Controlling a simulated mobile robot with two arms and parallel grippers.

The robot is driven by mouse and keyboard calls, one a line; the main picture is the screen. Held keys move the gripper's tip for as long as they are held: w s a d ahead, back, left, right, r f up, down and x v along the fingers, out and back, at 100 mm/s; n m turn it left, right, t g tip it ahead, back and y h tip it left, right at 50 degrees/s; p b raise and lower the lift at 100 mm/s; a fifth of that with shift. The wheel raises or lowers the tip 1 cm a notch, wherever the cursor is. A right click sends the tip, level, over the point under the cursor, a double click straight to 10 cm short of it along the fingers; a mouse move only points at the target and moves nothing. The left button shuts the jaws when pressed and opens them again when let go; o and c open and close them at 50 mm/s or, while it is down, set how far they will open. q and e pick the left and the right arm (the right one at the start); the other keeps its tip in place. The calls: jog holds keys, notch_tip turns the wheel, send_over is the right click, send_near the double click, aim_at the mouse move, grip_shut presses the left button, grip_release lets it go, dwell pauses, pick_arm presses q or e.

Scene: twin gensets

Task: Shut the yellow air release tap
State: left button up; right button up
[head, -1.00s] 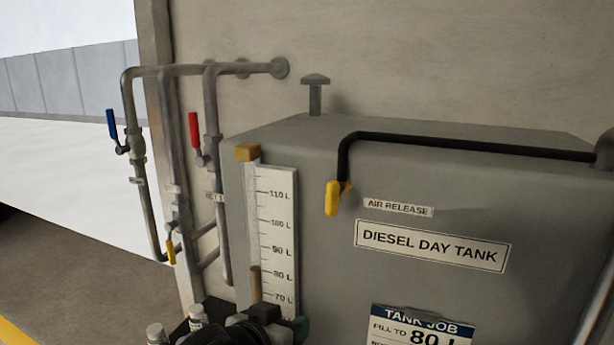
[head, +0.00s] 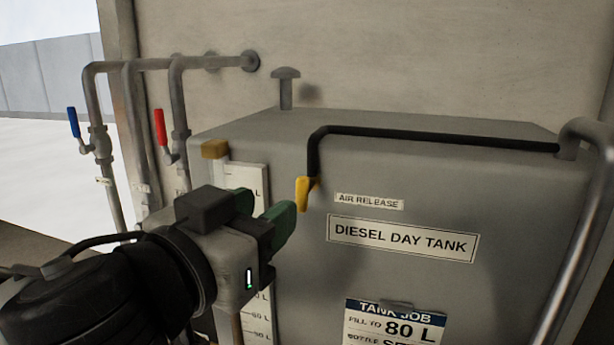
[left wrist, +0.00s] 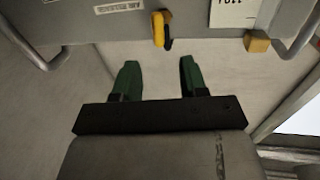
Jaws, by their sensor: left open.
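The yellow air release tap (head: 304,193) sits at the lower end of a black pipe (head: 430,138) on the front of the grey day tank (head: 480,175). Its handle hangs down, left of the AIR RELEASE label (head: 369,201). My left gripper (head: 265,212) is just left of the tap and slightly lower in the head view, with its green fingers apart and empty. In the left wrist view the tap (left wrist: 158,29) lies beyond the fingertips of my left gripper (left wrist: 157,66), about midway between them and apart from them. My right gripper is not in view.
A level gauge board (head: 258,300) is partly hidden behind my left arm. Pipes with a red-handled valve (head: 160,128) and a blue-handled valve (head: 74,123) stand at the left. A thick grey pipe (head: 590,215) runs down at the right. A job card (head: 395,322) hangs below the tap.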

aim_at(298, 188)
pick_arm(q)
jog(key=p+x, duration=0.1)
jog(key=x, duration=0.1)
jog(key=shift+w+d+r+p, duration=0.15)
jog(key=shift+w+r+p, duration=0.05)
jog(key=shift+w+p, duration=0.15)
jog(key=x, duration=0.3)
jog(key=p+x, duration=0.1)
jog(key=x, duration=0.3)
jog(key=shift+w+d+f, duration=0.2)
jog(key=shift+f, duration=0.05)
jog(key=shift+c, duration=0.2)
grip_shut()
